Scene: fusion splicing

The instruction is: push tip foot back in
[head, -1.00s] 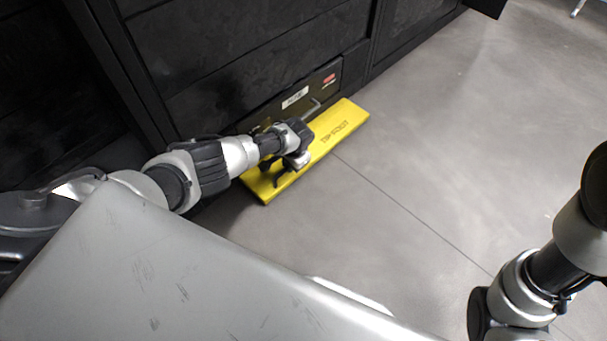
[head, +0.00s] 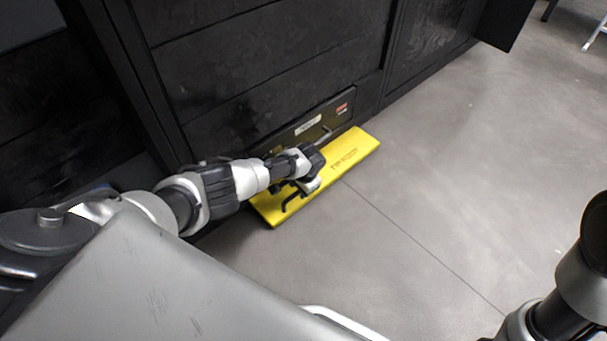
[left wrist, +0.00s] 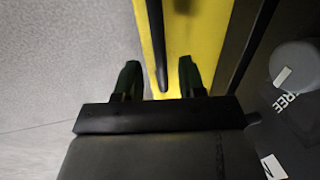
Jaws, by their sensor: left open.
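The yellow tip foot (head: 345,156) is a long flat board with dark lettering, sticking out low from the front of the black cabinet (head: 270,65). My left gripper (head: 293,198) is over its near end, pointing down towards it. In the left wrist view the yellow foot (left wrist: 183,35) runs up the picture. My left gripper (left wrist: 157,82) is open there, with its two dark fingers apart. A thin dark bar (left wrist: 155,40) runs over the yellow and ends between them. I cannot tell whether the fingers touch the foot. My right gripper is out of view.
A low panel with a white label (head: 307,125) and a short handle sits just above the foot. Open grey floor (head: 450,150) lies in front and to the right. A dark door (head: 508,22) stands out at the far right. Lettered dark gear (left wrist: 292,100) shows in the wrist view.

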